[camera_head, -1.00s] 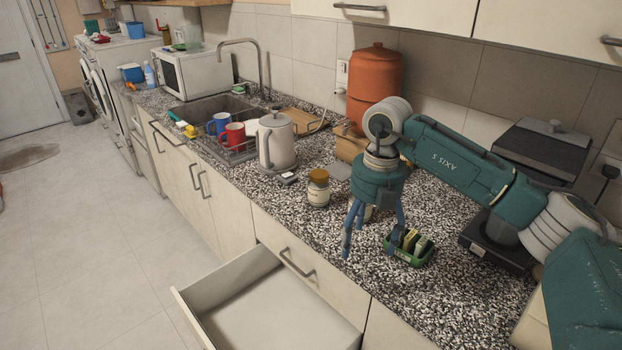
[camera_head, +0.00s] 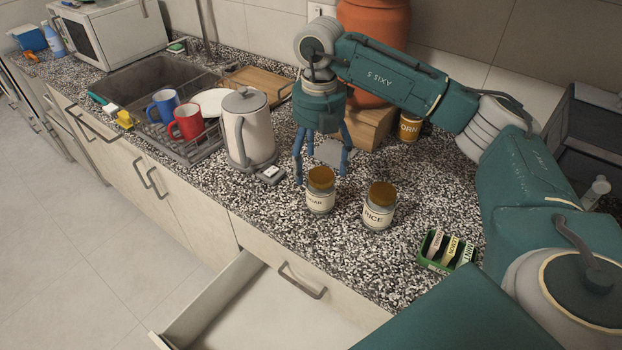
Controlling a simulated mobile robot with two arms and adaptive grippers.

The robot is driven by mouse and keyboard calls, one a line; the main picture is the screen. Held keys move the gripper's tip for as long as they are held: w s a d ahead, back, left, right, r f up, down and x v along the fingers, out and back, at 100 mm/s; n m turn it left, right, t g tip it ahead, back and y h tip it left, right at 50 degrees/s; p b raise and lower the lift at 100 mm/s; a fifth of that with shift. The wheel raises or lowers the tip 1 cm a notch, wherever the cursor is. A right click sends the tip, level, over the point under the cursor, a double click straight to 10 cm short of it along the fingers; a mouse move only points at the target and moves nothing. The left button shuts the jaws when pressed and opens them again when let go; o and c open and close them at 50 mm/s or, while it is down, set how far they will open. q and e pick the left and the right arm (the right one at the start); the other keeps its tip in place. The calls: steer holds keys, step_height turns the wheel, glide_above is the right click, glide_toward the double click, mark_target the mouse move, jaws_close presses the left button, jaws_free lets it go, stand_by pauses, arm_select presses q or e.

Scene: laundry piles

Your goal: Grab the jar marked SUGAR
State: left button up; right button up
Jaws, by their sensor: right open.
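The SUGAR jar (camera_head: 320,199) stands upright on the speckled counter, a glass jar with a brown lid; its label is partly readable, ending in "GAR". A similar jar marked RICE (camera_head: 377,214) stands to its right. A third jar, its label ending in "ORN" (camera_head: 409,128), stands farther back by the wooden box. My right gripper (camera_head: 323,170) points down with its blue fingers spread, just behind and above the SUGAR jar. It is open and holds nothing. My left gripper is not in view.
A kettle (camera_head: 248,135) stands left of the jars, with a small dark item at its base. A green tray of packets (camera_head: 446,250) is at right. An open drawer (camera_head: 262,312) juts out below the counter. The dish rack (camera_head: 178,143) holds mugs.

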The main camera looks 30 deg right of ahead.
mark_target(319, 175)
steer(key=f, duration=0.3)
steer(key=shift+s+f+p, duration=0.35)
steer(key=shift+p, duration=0.05)
steer(key=shift+f, duration=0.25)
steer(key=f, duration=0.1)
steer(key=f+p, duration=0.2)
steer(key=f, duration=0.1)
steer(key=shift+s+d+f, duration=0.1)
steer(key=shift+d, duration=0.2)
steer(key=shift+f+p, duration=0.3)
steer(key=shift+f, duration=0.25)
steer(key=c, duration=1.6)
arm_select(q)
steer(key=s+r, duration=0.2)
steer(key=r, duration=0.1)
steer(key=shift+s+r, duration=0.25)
arm_select(e)
steer(key=shift+c, duration=0.8)
